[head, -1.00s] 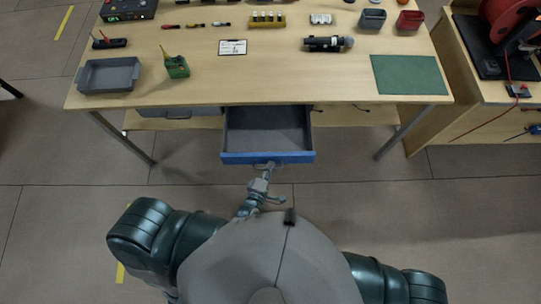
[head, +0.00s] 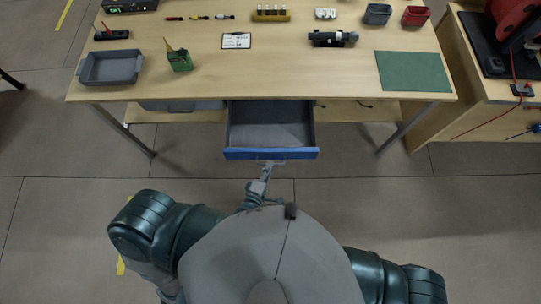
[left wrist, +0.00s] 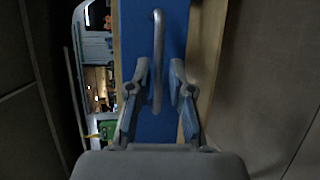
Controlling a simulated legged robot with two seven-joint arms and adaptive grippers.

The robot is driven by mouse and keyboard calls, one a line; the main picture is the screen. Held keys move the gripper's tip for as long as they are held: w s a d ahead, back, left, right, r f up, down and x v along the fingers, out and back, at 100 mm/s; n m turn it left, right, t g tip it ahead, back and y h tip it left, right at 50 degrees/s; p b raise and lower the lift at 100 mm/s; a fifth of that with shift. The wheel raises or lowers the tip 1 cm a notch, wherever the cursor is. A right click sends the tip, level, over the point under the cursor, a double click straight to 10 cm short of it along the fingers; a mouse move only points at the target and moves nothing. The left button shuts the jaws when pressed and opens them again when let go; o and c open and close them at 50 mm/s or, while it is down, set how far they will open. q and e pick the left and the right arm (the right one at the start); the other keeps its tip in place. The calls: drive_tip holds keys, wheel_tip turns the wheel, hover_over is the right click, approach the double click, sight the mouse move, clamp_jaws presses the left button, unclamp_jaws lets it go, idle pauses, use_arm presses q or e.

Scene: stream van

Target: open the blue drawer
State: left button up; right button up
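The blue drawer (head: 271,154) stands pulled out from under the workbench, and its empty dark grey inside shows in the head view. Its blue front (left wrist: 176,28) also shows in the left wrist view, with a grey bar handle (left wrist: 158,55). My left gripper (head: 266,165) is at the drawer front in the head view, partly hidden. In the left wrist view my left gripper (left wrist: 160,68) is open, with one finger on each side of the handle and a visible gap to each. My right gripper is not in view.
The workbench (head: 300,75) carries a grey tray (head: 110,68), a green holder (head: 180,62), a clipboard (head: 236,41), a dark cylindrical device (head: 332,38) and a green mat (head: 413,71). Floor in front is clear.

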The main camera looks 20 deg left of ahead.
use_arm(q)
drive_tip(key=v, duration=0.9)
drive_tip(key=shift+s, duration=0.25)
